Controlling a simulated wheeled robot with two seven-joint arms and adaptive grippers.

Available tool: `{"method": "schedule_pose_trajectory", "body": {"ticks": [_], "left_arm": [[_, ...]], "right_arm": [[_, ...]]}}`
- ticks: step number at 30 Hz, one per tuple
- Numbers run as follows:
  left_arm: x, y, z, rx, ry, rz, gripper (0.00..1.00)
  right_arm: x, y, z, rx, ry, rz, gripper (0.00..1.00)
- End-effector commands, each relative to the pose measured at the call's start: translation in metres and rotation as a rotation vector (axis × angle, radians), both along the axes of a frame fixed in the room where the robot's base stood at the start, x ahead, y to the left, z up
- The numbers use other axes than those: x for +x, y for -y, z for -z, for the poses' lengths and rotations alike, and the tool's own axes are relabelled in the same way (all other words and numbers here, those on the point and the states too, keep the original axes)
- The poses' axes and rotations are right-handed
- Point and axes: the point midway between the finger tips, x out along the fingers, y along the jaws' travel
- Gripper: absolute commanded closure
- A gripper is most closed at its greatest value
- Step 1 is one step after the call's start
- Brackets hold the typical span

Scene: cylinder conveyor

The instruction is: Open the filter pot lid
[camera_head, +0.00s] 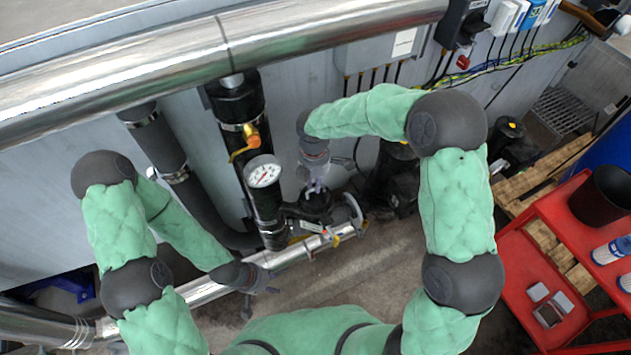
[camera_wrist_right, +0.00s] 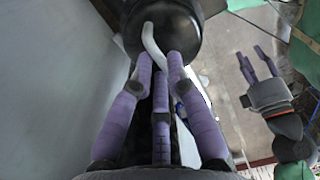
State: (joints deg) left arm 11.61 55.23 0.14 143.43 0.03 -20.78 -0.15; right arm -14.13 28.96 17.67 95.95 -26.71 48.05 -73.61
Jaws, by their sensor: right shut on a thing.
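The filter pot (camera_head: 318,203) is a dark body on the pipework below my right gripper (camera_head: 317,184) in the head view. In the right wrist view its round black lid (camera_wrist_right: 185,22) fills the top middle, with a curved pale handle (camera_wrist_right: 150,38) across it. My right gripper (camera_wrist_right: 160,68) has its purple fingers closed together around the lower end of this handle. The lid looks seated, though the fingers hide part of it. My left gripper (camera_head: 272,290) is low beside the silver pipe, away from the pot. Its fingers stand apart and empty in the right wrist view (camera_wrist_right: 257,66).
A silver horizontal pipe (camera_head: 205,291) runs below. A large silver pipe (camera_head: 300,30) crosses above. A red cart (camera_head: 520,275) stands at the right. Floor is clear in front.

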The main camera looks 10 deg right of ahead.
Motion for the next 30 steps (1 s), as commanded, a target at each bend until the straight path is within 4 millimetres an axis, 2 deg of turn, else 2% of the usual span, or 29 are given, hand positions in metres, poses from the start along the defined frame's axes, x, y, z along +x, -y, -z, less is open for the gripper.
{"method": "schedule_pose_trajectory", "body": {"ticks": [6, 13, 19, 30], "left_arm": [[0.0, 0.0, -0.03, 0.0, 0.0, 0.0, 0.6], [0.0, 0.0, -0.054, 0.0, 0.001, 0.0, 0.6], [0.0, 0.0, -0.061, 0.0, 0.0, 0.0, 0.6], [0.0, 0.0, -0.058, 0.0, 0.0, 0.0, 0.6]], "right_arm": [[0.012, -0.004, -0.01, -0.028, -0.087, 0.001, 1.0], [0.027, -0.009, -0.014, -0.069, -0.216, 0.001, 1.0], [0.04, -0.013, -0.014, -0.104, -0.323, 0.002, 1.0], [0.059, -0.019, -0.013, -0.102, -0.315, -0.001, 1.0]]}}
